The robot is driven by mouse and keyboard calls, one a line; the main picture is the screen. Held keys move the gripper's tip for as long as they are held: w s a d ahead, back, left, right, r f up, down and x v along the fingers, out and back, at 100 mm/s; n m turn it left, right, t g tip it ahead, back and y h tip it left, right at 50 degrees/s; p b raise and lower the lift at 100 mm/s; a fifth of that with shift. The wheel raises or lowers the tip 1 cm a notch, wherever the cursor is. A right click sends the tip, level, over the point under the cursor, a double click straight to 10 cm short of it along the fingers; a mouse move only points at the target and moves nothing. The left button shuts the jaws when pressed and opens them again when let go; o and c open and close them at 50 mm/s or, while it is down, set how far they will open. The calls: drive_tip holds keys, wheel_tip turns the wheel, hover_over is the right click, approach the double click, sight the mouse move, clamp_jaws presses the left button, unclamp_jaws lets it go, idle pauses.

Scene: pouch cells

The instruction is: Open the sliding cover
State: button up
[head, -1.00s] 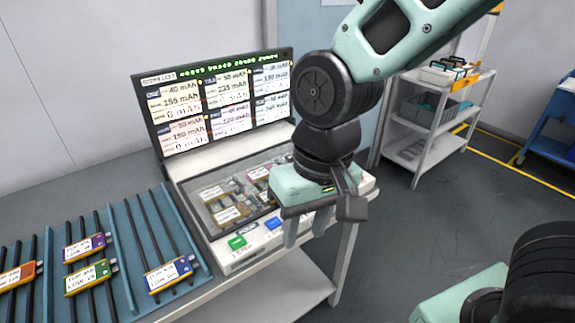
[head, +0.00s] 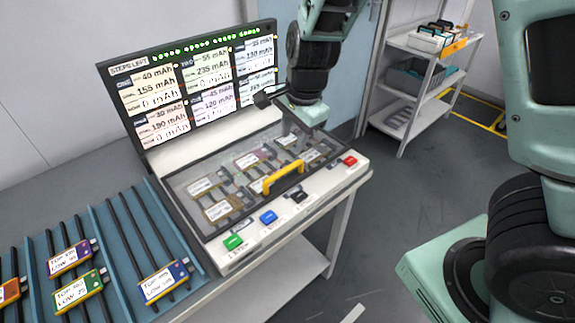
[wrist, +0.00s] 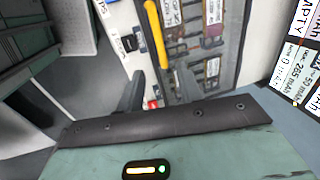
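The sliding cover (head: 185,179) is a clear panel with a dark frame, lying over the cell bay of the test bench in the head view. Its yellow handle (head: 283,177) stands near the cover's front edge. The handle also shows in the wrist view (wrist: 155,35), beyond my fingertips. The cover lies over the bay, and several labelled pouch cells show through it. My gripper (wrist: 160,74) has its two fingers apart with nothing between them. In the head view my gripper's body (head: 304,110) is above the bay's far right side, apart from the handle; its fingers are hard to make out there.
Green (head: 232,242), blue (head: 268,217), black (head: 299,196) and red (head: 350,161) buttons line the bench's front. A display (head: 195,85) stands behind the bay. A blue rack (head: 130,262) with several cells is at left. A shelf cart (head: 410,85) stands at back right.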

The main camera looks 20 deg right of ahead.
sight(286, 168)
drive_tip(key=f, duration=0.3)
drive_tip(key=w+f+b, duration=0.1)
drive_tip(key=f, duration=0.3)
drive_tip(key=w+f, duration=0.1)
drive_tip(key=f, duration=0.2)
drive_tip(key=shift+a+f+b, duration=0.3)
drive_tip(key=shift+a, duration=0.05)
clamp_jaws()
